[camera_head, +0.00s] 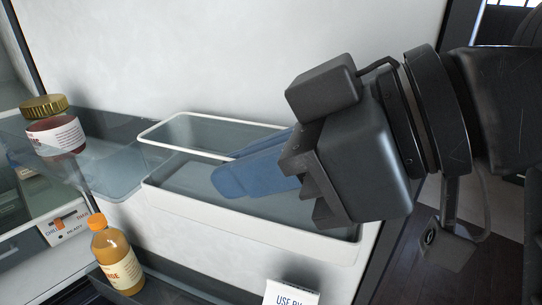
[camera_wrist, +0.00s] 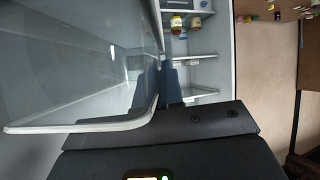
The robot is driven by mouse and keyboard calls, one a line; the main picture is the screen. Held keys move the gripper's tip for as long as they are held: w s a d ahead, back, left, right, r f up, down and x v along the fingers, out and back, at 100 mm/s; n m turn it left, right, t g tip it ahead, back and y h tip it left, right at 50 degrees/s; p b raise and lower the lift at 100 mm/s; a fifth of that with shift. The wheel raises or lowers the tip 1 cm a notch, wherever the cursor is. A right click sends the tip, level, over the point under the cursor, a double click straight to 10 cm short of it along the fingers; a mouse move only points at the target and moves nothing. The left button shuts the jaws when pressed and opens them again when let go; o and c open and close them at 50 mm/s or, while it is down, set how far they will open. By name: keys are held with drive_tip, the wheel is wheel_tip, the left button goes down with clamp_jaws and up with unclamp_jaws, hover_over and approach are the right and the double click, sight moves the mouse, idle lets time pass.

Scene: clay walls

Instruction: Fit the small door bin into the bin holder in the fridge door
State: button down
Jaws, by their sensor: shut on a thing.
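The small door bin (camera_head: 178,120) is clear with a white rim, in front of the pale fridge door. My gripper (camera_head: 228,178) reaches in from the right, its blue fingers shut on the bin's near wall. In the wrist view the bin (camera_wrist: 80,127) fills the left side, with a blue finger (camera_wrist: 168,88) at its rim. The bin holder (camera_head: 245,218) is a long white-edged frame on the door, below and in front of the bin's rim. The bin's lower part overlaps the holder in the head view; I cannot tell whether it is seated. My wrist hides the holder's right part.
A gold-lidded jar (camera_head: 54,130) stands on a clear shelf (camera_head: 110,170) at left, close to the bin. An orange-capped bottle (camera_head: 116,258) and a white "USE BY" box (camera_head: 291,294) are below. The wrist view shows fridge shelves (camera_wrist: 196,58) with small jars beyond.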

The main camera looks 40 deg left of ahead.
drive_tip(key=shift+f+b, duration=0.3)
drive_tip(key=shift+f, duration=0.2)
drive_tip(key=c, duration=1.2)
unclamp_jaws()
drive_tip(key=v, duration=0.7)
drive_tip(key=shift+w+d+r, duration=0.1)
drive_tip(key=shift+d+r, duration=0.15)
drive_tip(key=shift+d, duration=0.05)
drive_tip(key=shift+d, duration=0.1)
